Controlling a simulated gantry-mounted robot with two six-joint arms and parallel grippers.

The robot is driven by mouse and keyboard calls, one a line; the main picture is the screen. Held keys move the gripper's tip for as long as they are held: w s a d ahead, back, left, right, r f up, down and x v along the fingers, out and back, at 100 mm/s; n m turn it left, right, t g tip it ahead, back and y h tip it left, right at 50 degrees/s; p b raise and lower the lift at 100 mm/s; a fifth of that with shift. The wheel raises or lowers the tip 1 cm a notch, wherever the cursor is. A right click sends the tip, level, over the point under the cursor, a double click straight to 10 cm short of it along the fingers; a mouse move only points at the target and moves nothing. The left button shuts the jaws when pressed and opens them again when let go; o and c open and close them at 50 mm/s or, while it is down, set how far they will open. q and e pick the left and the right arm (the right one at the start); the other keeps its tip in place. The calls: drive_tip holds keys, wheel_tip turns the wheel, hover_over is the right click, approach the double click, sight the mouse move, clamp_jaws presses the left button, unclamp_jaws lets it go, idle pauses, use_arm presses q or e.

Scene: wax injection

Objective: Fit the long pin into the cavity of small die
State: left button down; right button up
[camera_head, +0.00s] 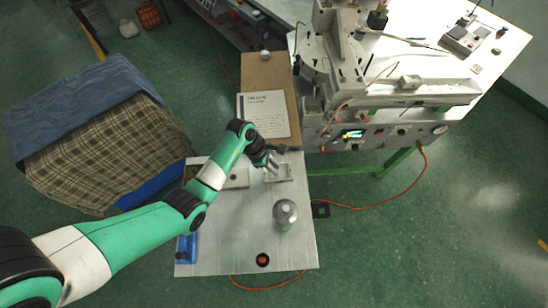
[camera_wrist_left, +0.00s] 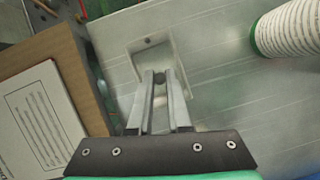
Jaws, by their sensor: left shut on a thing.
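The small die (camera_head: 284,178), a pale grey metal block, lies on the table under my left gripper. In the left wrist view the die (camera_wrist_left: 148,42) shows ahead of the fingertips, with a rectangular recess and a small dark spot near its far edge. My left gripper (camera_head: 272,165) is at the die in the head view. In the wrist view its fingers (camera_wrist_left: 159,78) are shut on a small dark round end, which I take to be the long pin (camera_wrist_left: 159,78). The rest of the pin is hidden, and I cannot tell whether it touches the die. My right gripper is not in view.
A grey canister (camera_head: 285,214) stands in front of the die. A pale tray (camera_head: 236,180) lies left, partly behind my arm. A paper sheet (camera_head: 265,115) lies on a brown board behind. The injection machine (camera_head: 375,130) stands right. A red button (camera_head: 263,260) is near the front edge.

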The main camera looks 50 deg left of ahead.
use_arm(q)
drive_tip(key=shift+f, duration=0.45)
drive_tip(key=c, duration=0.8)
unclamp_jaws()
drive_tip(key=shift+o, duration=0.2)
drive_tip(key=p+v, duration=0.2)
drive_tip(key=v, duration=0.9)
drive_tip(key=shift+a+r+p, duration=0.2)
drive_tip(key=shift+r+p, duration=0.1)
drive_tip(key=shift+p, duration=0.1)
